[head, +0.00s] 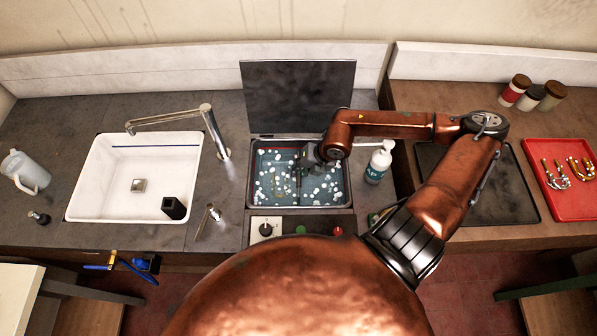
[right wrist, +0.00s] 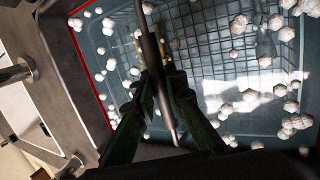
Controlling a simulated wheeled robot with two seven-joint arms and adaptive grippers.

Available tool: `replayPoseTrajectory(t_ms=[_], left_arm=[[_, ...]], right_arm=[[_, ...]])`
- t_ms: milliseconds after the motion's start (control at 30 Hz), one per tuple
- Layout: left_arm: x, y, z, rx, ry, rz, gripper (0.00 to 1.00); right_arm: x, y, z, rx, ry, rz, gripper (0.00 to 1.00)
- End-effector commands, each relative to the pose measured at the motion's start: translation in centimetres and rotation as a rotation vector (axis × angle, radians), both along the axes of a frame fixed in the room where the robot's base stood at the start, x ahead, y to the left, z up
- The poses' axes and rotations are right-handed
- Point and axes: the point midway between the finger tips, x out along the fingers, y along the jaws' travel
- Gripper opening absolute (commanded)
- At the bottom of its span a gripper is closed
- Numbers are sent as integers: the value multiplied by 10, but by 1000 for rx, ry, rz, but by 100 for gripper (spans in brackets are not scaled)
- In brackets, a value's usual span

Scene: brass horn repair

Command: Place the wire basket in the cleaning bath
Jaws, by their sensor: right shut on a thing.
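The cleaning bath (head: 345,203) is a square metal-rimmed tank in the middle of the counter, with its dark lid (head: 300,95) standing open behind. Bluish liquid with white foam clumps fills it. My right gripper (head: 303,168) reaches down over the bath from the right. In the right wrist view its dark fingers (right wrist: 160,82) are shut on the thin upright handle of the wire basket (right wrist: 215,50). The basket's mesh lies inside the bath walls, in the liquid among the foam. Whether it rests on the bottom cannot be told. My left gripper is not in view.
A sink (head: 90,190) with a tap (head: 212,130) is on the left. A control panel (head: 266,229) is in front. A dark mat (head: 500,195) and red tray (head: 575,205) lie right.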

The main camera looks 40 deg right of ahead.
Motion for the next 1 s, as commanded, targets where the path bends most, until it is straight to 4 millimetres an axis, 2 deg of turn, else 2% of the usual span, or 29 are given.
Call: replayPoseTrajectory(t_ms=[300,333,600,867,1000], left_arm=[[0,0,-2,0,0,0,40],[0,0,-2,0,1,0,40],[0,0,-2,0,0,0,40],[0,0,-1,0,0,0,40],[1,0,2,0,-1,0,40]], right_arm=[[1,0,-1,1,-4,0,0],[0,0,-2,-1,-1,0,12],[1,0,-1,0,-1,0,29],[1,0,0,0,-1,0,29],[-3,-3,10,-3,-2,-2,29]])
